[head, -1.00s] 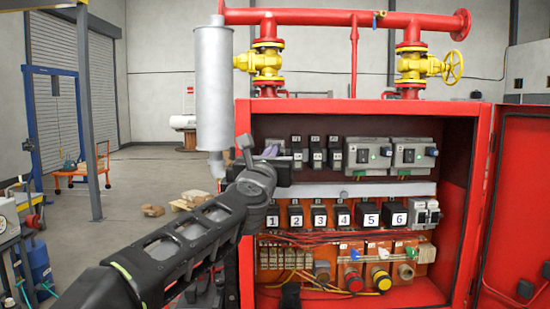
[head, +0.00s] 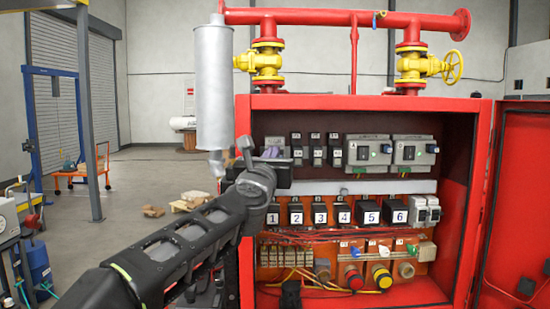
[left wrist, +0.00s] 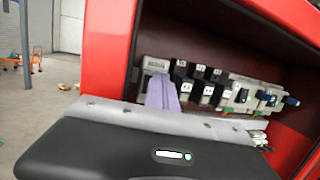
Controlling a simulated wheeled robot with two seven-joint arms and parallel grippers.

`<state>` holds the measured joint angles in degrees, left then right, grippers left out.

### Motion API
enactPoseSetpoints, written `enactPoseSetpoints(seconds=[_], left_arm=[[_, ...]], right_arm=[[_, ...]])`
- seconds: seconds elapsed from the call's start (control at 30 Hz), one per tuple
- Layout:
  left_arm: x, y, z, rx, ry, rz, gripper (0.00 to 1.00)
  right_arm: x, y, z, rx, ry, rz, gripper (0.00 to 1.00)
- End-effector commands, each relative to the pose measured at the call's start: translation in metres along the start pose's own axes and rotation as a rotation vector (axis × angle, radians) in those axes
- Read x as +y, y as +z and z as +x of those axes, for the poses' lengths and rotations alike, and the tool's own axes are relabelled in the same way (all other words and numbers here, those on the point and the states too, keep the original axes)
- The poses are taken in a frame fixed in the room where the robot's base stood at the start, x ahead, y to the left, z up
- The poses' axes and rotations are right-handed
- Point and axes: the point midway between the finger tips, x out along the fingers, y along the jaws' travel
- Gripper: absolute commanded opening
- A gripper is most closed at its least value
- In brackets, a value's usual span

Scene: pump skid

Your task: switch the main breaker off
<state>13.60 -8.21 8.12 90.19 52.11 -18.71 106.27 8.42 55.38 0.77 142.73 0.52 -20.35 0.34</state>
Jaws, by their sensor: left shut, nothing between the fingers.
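An open red cabinet (head: 380,103) holds rows of electrical devices. A light grey block, which looks like a breaker, sits at the left end of the upper row; its top shows in the left wrist view (left wrist: 155,63). My left gripper (head: 273,151) is at this end of the row, its lavender fingers shut and empty. In the left wrist view the fingers (left wrist: 161,93) overlap the front of the grey block and hide its lower part and any lever. I cannot tell whether they touch it. My right gripper is not in view.
Small black breakers (head: 316,150) and two grey units with green lights (head: 370,153) stand to the right. Numbered black relays (head: 342,214) sit below a grey duct (head: 370,188). The cabinet's left wall is close to my left wrist. The open door (head: 512,210) is at right.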

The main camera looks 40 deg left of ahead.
Motion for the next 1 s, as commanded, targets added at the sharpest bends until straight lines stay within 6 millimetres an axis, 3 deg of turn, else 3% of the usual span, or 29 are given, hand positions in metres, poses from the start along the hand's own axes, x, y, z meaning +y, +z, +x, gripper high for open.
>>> enactPoseSetpoints(seconds=[0.33,1.0], left_arm=[[-0.002,0.001,-0.006,-0.002,-0.001,-0.001,0.0],[-0.013,0.017,-0.06,-0.003,-0.001,-0.001,0.0]], right_arm=[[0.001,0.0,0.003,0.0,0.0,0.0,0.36],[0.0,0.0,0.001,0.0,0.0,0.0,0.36]])
